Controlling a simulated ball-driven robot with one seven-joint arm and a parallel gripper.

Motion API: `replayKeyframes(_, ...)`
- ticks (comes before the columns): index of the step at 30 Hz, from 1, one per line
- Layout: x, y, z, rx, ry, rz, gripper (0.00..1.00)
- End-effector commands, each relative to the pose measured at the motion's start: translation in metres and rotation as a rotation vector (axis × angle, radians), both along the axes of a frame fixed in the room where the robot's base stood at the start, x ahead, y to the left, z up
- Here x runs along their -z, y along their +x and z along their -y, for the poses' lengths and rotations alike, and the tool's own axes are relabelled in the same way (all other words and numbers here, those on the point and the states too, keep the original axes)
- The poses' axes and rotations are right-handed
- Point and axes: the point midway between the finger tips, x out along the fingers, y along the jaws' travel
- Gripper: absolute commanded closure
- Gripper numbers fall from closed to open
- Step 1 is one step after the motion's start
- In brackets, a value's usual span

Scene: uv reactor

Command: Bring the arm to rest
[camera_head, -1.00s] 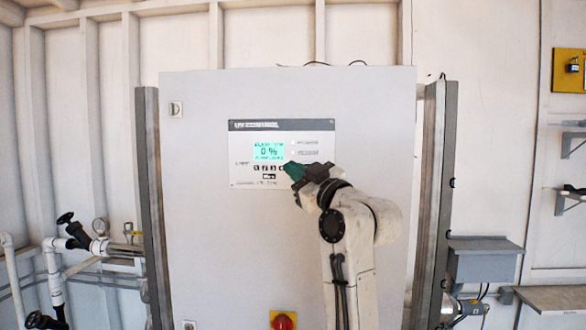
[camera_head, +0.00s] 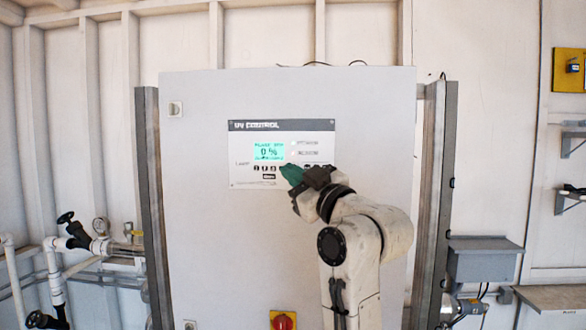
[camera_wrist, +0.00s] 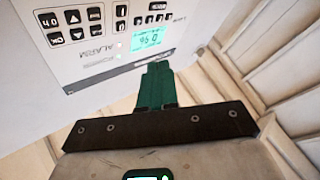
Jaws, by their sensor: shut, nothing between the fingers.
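My gripper (camera_head: 287,170) has green fingers, shut with nothing between them. In the head view it is in front of the lower right part of the UV control panel (camera_head: 242,158), covering some of its buttons. The panel has a lit green display (camera_head: 269,151) that reads 0 %. In the wrist view the shut fingers (camera_wrist: 157,68) point toward the panel (camera_wrist: 75,62), which appears upside down, with its display (camera_wrist: 148,40) just beyond the fingertips. I cannot tell whether the fingertips touch the panel. My arm is bent and rises from the bottom of the head view.
The panel is on a large grey cabinet (camera_head: 210,240) between two metal posts. A red knob on a yellow plate (camera_head: 283,320) is low on the cabinet. Pipes with a black valve (camera_head: 75,232) stand at left. A grey box (camera_head: 484,262) and shelf are at right.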

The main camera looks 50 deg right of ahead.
Motion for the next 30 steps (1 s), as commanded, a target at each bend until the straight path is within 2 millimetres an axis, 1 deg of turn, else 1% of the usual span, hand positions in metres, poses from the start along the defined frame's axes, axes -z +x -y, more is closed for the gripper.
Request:
replayKeyframes(21, 0.000, 0.000, 0.000, 0.000, 0.000, 0.000, 1.00)
replayKeyframes(22, 0.002, 0.001, 0.000, -0.001, 0.002, -0.005, 1.00)
replayKeyframes(23, 0.007, 0.002, -0.001, -0.004, 0.008, -0.015, 1.00)
replayKeyframes(26, 0.040, 0.009, -0.007, -0.016, 0.044, -0.081, 1.00)
replayKeyframes(29, 0.096, 0.015, -0.018, -0.033, 0.105, -0.198, 1.00)
replayKeyframes(30, 0.123, 0.016, -0.024, -0.041, 0.135, -0.254, 1.00)
